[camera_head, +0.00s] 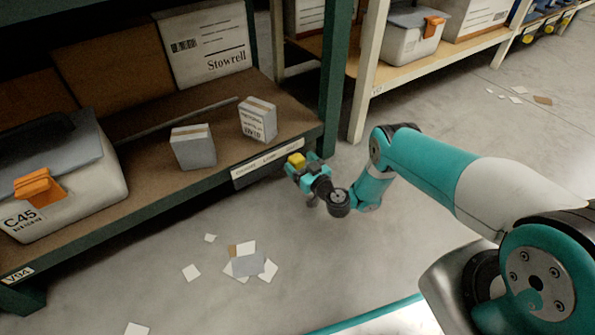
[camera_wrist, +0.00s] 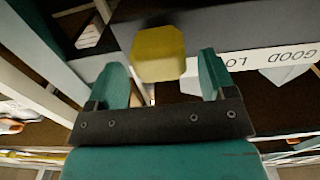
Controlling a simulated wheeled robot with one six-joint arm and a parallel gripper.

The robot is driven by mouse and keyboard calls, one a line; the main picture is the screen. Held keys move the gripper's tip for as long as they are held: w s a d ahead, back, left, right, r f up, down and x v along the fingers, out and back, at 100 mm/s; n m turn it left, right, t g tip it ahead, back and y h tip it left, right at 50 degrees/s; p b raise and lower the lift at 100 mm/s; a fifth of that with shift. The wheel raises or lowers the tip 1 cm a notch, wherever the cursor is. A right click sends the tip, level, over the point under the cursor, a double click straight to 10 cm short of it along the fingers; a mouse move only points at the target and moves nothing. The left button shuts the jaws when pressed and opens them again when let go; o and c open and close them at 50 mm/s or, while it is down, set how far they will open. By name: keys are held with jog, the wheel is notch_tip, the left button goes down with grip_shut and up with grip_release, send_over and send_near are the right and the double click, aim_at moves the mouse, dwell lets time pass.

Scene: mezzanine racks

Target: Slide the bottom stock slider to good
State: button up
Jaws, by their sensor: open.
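The yellow slider knob (camera_head: 296,160) is at the right end of the white label strip (camera_head: 267,163) on the front edge of the lower shelf. In the wrist view the knob (camera_wrist: 158,53) appears between the two teal fingertips, with gaps on both sides. My gripper (camera_wrist: 166,80) is open, and I cannot tell whether it touches the knob. The word GOOD on the strip (camera_wrist: 255,59) shows beside the knob in the wrist view. My gripper (camera_head: 305,170) partly hides the slider's end in the head view, where the strip's words are too small to read surely.
Two small grey boxes, one left (camera_head: 193,147) and one right (camera_head: 258,119), stand on the shelf (camera_head: 140,168). A grey-lidded bin (camera_head: 75,190) marked C45 is at left. A green upright (camera_head: 334,85) stands behind the gripper. Papers (camera_head: 247,263) lie on otherwise clear floor.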

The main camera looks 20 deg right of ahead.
jog(key=shift+w+a+f+b, duration=0.1)
jog(key=shift+w+a+b, duration=0.15)
jog(key=shift+w+b, duration=0.6)
jog(key=shift+s+b, duration=0.15)
jog(key=shift+b, duration=0.15)
jog(key=shift+r, duration=0.2)
jog(key=shift+c, duration=0.2)
